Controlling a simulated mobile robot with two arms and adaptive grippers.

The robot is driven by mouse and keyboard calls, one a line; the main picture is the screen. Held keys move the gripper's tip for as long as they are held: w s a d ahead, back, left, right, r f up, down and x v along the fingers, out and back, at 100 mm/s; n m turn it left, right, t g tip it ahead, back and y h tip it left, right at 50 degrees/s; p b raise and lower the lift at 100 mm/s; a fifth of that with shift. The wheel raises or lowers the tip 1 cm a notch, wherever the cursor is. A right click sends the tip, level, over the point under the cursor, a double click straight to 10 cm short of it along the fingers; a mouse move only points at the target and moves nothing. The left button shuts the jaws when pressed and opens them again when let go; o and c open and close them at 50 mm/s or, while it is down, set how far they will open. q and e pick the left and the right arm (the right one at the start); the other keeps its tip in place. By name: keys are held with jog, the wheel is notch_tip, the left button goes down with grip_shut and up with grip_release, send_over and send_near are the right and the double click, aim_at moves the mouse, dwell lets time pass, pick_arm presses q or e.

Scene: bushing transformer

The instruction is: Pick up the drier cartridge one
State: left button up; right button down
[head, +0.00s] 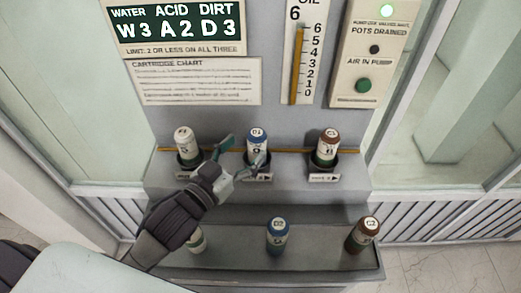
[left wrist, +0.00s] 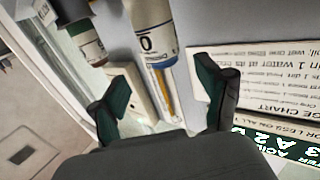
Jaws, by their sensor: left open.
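A blue-capped cartridge (head: 257,139), its cap seeming to read D1, stands upright in the middle holder of the upper shelf. My left gripper (head: 242,152) is open just in front of and beside it, its fingers spread toward the cartridge. In the left wrist view, the blue and white cartridge (left wrist: 153,30) shows beyond the gap between the open fingers (left wrist: 165,88). I cannot tell whether a finger touches it. Its lower part is partly hidden in the head view. My right gripper is not in view.
A white-capped cartridge (head: 184,143) and a brown-capped one (head: 327,146) stand in the holders on either side. On the lower tray (head: 320,262) stand a blue-capped (head: 277,236) and a brown-capped cartridge (head: 362,235), and another partly behind my left arm.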

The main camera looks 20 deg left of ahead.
aim_at(251, 140)
pick_arm(q)
jog(key=x, duration=0.1)
jog(key=p+x, duration=0.1)
jog(key=x, duration=0.1)
jog(key=p+x, duration=0.1)
jog(key=x, duration=0.1)
jog(key=shift+w+a+r, duration=0.15)
jog(key=shift+w+a, duration=0.05)
jog(key=shift+w+d+p, duration=0.15)
jog(key=shift+w+p, duration=0.15)
jog(key=shift+w, duration=0.1)
jog(key=shift+s, duration=0.15)
jog(key=shift+c, duration=0.3)
jog(key=shift+c, duration=1.2)
grip_shut()
